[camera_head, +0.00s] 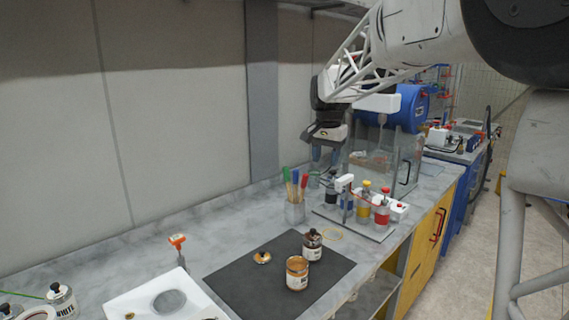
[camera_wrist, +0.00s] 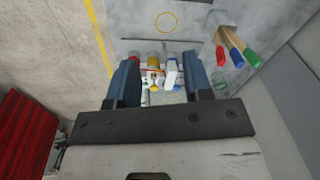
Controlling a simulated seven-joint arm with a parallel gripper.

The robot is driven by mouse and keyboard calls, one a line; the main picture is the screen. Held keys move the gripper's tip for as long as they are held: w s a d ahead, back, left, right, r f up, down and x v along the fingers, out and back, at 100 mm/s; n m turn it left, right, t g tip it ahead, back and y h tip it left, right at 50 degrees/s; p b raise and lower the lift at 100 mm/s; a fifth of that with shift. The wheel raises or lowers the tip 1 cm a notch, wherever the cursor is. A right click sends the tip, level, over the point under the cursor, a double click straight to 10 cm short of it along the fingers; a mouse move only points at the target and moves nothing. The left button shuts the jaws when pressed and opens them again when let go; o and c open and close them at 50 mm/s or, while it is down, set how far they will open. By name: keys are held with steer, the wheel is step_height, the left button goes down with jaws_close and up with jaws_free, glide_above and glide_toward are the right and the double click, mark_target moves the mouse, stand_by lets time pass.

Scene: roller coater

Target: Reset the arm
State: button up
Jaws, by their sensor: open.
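My gripper (camera_head: 325,152) is raised in the air above the bench in the head view, near the back wall. In the wrist view my gripper (camera_wrist: 160,82) shows two blue fingers set wide apart, with nothing between them. Below and beyond the fingers is a small rack of bottles (camera_wrist: 158,62), which stands on the bench in the head view (camera_head: 363,203). The gripper is well clear of it. My white arm comes in from the upper right of the head view.
A black mat (camera_head: 235,285) holds an open can (camera_head: 297,273), a lidded jar (camera_head: 312,245) and a loose lid (camera_head: 262,257). A clear-walled machine (camera_head: 372,163) is close to the gripper. A white tray (camera_head: 140,300) lies front left.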

steer(key=s+d+f+n, duration=0.2)
steer(key=s+f, duration=0.2)
steer(key=s, duration=1.1)
steer(key=s+d+f+n+t, duration=0.1)
steer(key=s+f, duration=0.3)
steer(key=s, duration=1.2)
steer(key=s+d+f+n, duration=0.2)
steer(key=s+f, duration=0.3)
steer(key=s, duration=1)
steer(key=shift+s+d+n+t, duration=0.3)
steer(key=shift+d, duration=0.6)
